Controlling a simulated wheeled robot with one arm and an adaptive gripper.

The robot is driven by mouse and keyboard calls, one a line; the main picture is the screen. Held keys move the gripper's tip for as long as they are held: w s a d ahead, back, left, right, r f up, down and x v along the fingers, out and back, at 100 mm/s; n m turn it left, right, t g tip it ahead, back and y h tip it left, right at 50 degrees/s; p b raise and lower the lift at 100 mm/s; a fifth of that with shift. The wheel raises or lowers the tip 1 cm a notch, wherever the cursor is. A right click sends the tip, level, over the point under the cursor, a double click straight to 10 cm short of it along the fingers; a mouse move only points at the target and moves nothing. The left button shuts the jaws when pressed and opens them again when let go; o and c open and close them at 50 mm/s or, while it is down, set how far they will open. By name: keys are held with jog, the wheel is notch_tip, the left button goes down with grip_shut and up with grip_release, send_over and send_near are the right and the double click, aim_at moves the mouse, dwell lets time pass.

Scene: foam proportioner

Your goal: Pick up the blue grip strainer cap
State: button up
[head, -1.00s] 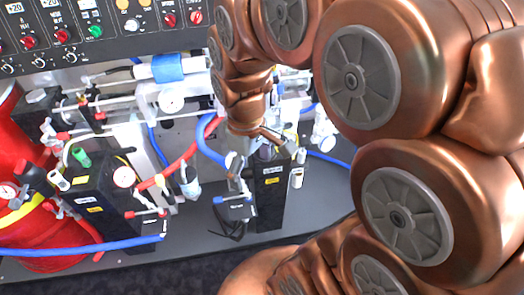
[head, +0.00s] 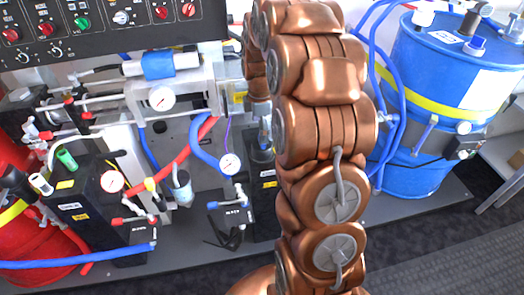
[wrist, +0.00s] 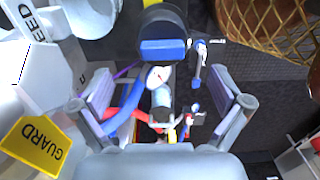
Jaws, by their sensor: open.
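A dark round cap with a blue rectangular grip (wrist: 164,50) shows at the top middle of the wrist view and looks like the strainer cap. In the head view I cannot make it out for sure; my arm covers part of that area. My gripper (wrist: 165,107) is open, with one finger at the left and one at the right of the wrist view. No object is held. The cap lies above the gap between the fingertips in the picture, apart from them.
A gauge (wrist: 158,76), with red and blue hoses, shows between the fingers. A yellow guard label (wrist: 38,146) is on a pale housing at the left. In the head view, a blue drum (head: 425,120) stands at right and a black pump block (head: 264,190) is beside my arm.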

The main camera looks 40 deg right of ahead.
aim_at(262, 146)
notch_tip(262, 146, down, 2)
jog(key=shift+d+f, duration=0.1)
jog(key=shift+f, duration=0.05)
jog(key=shift+s+d+f+p, duration=0.1)
jog(key=shift+f+p, duration=0.1)
jog(key=shift+f, duration=0.7)
jog(key=shift+s+a+f+p, duration=0.1)
jog(key=shift+f+p, duration=0.1)
jog(key=shift+f, duration=0.75)
jog(key=shift+s+d+f+p, duration=0.1)
jog(key=shift+f+p, duration=0.1)
jog(key=shift+f, duration=0.7)
jog(key=c, duration=1.3)
jog(key=shift+r, duration=0.15)
